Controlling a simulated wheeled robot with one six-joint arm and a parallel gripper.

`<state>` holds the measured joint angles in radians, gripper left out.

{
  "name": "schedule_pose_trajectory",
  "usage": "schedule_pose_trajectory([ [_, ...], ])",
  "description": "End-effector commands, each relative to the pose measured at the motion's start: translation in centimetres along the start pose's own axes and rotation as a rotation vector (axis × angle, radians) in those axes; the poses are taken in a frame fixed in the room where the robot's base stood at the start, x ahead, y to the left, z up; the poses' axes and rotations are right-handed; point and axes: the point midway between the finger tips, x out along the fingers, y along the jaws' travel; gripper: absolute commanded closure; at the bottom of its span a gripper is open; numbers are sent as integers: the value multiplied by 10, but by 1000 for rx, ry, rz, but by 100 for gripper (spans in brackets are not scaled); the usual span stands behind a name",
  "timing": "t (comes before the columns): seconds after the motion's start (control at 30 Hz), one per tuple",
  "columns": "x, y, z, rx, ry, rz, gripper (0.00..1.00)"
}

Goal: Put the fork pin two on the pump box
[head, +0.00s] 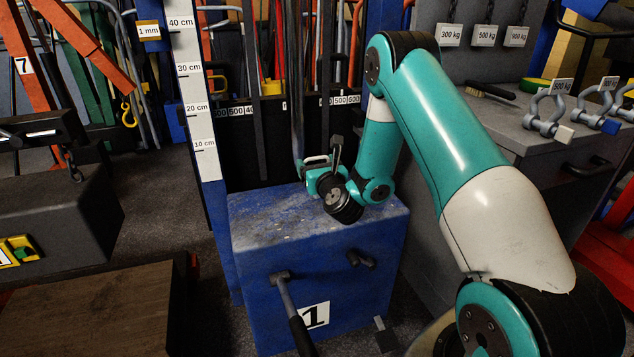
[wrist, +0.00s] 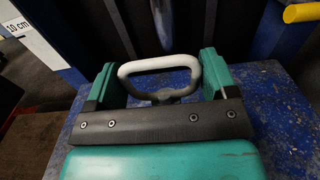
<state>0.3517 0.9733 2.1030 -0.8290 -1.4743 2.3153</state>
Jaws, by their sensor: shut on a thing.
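The pump box (head: 310,285) is the blue, worn box with a "1" label at the centre of the head view. Its speckled blue top (wrist: 285,120) also shows in the wrist view. My gripper (head: 317,163) is over the back part of this top. In the wrist view my gripper (wrist: 158,75) has its two teal fingers on either side of a pale grey loop handle, which I take as fork pin two (wrist: 160,63). The gripper is shut on this loop. The rest of the pin is mostly hidden, and I cannot tell whether it touches the top.
A white height scale (head: 195,90) stands left of the box. A dark lever (head: 293,312) and a peg (head: 360,260) stick out of the box front. A grey bench (head: 520,130) with shackles (head: 545,115) is at the right.

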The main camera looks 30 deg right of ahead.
Motion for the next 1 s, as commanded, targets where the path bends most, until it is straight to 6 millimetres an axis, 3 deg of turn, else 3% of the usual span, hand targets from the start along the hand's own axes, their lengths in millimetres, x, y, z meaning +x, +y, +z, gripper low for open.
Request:
schedule_pose_trajectory([
  [0.03,0,0,-14,0,-1,0,50],
  [0.1,0,0,-20,0,-2,0,50],
  [0.57,0,0,-25,1,-1,0,50],
  [0.6,0,0,-24,1,0,0,14],
  [0.67,0,0,-23,1,0,1,1],
  [1.0,0,0,-17,-1,0,1,0],
])
